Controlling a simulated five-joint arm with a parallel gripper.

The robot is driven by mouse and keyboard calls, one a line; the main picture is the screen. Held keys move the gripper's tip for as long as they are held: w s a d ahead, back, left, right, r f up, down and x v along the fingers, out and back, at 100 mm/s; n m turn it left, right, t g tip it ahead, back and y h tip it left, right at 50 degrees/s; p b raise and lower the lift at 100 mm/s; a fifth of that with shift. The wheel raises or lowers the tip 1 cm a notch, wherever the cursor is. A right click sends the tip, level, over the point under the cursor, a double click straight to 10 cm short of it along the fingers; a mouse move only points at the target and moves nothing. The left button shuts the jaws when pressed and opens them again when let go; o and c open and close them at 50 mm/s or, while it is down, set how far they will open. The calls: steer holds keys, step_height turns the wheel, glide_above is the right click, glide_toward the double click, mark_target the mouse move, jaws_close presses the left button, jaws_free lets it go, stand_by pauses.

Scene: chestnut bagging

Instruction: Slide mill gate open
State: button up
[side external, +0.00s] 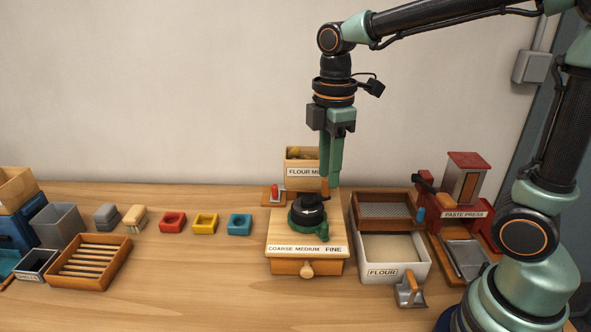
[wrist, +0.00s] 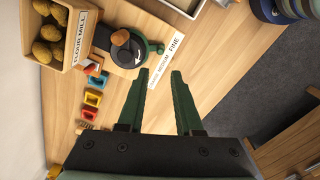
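The flour mill stands at mid-table, with a wooden hopper (side external: 300,156) labelled FLOUR MILL and a wooden base (side external: 290,232) marked COARSE MEDIUM FINE. A small red upright handle (side external: 275,193) stands at the hopper's left foot; I take it for the gate. In the wrist view the hopper (wrist: 52,66) holds several chestnuts, and the round dark-and-green dial (wrist: 128,50) sits beside it. My gripper (side external: 331,184) points down over the mill, in front of the hopper's right side. In the wrist view my gripper (wrist: 159,74) is open, with nothing between its fingers.
A flour box (side external: 423,272), a sieve tray (side external: 359,217) and a red paste press (side external: 466,165) stand to the right. A slatted tray (side external: 124,257) sits at left. Front-middle table is clear.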

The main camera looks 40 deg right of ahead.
steer(key=shift+o, duration=0.5)
steer(key=shift+w, duration=0.15)
steer(key=n, duration=0.1)
glide_above(275, 186)
step_height(275, 186, down, 13)
steer(key=shift+w+d+r, duration=0.1)
jaws_close()
steer(key=shift+r, duration=0.1)
stand_by(1.1)
